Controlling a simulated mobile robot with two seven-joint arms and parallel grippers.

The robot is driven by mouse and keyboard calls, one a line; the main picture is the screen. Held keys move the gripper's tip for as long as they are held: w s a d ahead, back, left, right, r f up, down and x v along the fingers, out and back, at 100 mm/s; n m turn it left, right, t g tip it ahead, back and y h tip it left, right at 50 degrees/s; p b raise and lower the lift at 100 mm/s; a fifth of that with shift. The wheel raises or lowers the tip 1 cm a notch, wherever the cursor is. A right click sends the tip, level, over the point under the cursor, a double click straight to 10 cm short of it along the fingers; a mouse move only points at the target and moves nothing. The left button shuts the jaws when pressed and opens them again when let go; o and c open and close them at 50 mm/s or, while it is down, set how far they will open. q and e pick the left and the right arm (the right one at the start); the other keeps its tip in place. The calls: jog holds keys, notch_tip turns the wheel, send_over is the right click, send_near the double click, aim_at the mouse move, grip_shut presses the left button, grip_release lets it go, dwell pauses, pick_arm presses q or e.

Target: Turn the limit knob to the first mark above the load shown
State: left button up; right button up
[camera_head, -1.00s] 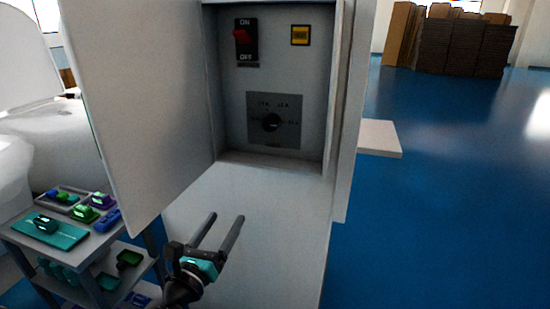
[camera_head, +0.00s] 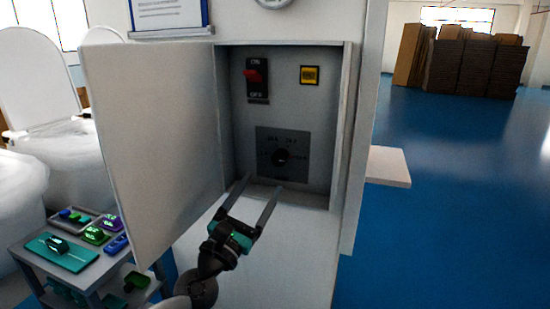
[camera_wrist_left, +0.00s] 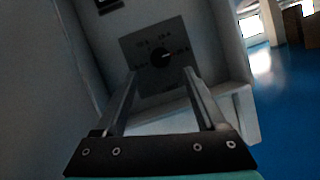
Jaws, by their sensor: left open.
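The limit knob (camera_head: 281,157) is a round black dial on a dark grey plate (camera_head: 262,133) at the back of an open wall cabinet. Printed marks surround it, too small to read surely. In the left wrist view the knob (camera_wrist_left: 160,59) shows between and beyond the fingers. A small yellow display (camera_head: 310,75) is at the cabinet's upper right; its text is not legible. My left gripper (camera_head: 261,186) is open and empty, its fingers pointing at the cabinet just below and in front of the knob, not touching it. My right gripper is not in view.
A red ON/OFF switch (camera_head: 256,78) is at the cabinet's upper left. The cabinet door (camera_head: 155,145) stands open at the left. A cart (camera_head: 27,259) with colored parts, and toilets (camera_head: 75,165), are farther left. Blue floor (camera_head: 450,200) is free at right.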

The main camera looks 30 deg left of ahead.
aim_at(278, 161)
pick_arm(q)
jog(key=shift+p+x, duration=0.85)
jog(key=shift+x, duration=3)
jog(key=shift+c, duration=0.2)
grip_shut()
